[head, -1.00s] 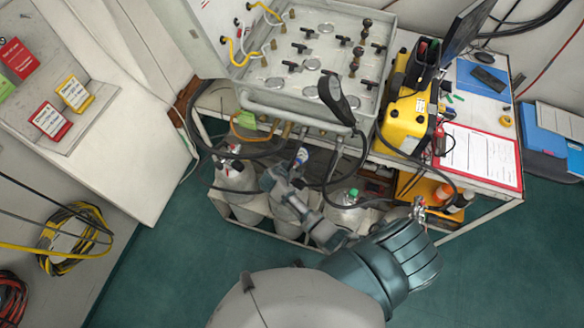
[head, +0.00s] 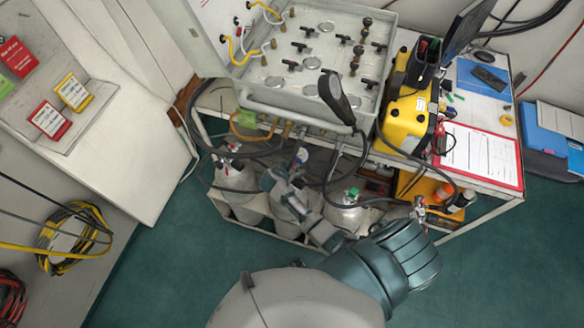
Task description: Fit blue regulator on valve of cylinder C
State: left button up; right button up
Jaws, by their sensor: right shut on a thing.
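My right gripper (head: 294,174) is above the cylinders in the rack under the panel, its arm coming up from the lower right. It is shut on the blue regulator (head: 301,155), a small part with a blue-and-white face, mostly hidden by the gripper and hoses. The middle grey cylinder (head: 287,207) stands just below the gripper, its valve hidden. To its left is a cylinder (head: 235,180) with red on its valve. To its right is a cylinder (head: 343,216) with a green cap (head: 352,192). I read no letters, so I cannot tell which is cylinder C. My left gripper is not in view.
Black hoses (head: 335,165) hang from the air panel (head: 310,60) close around the gripper. A black handset (head: 337,97) hangs at the panel's front edge. Another red-handled valve (head: 420,204) is at the right. The green floor (head: 170,270) at the left is clear.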

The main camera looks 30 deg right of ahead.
jog(key=o, duration=1.7)
jog(key=shift+o, duration=0.2)
jog(key=shift+f, duration=0.1)
jog(key=shift+a, duration=0.1)
jog(key=v, duration=1.2)
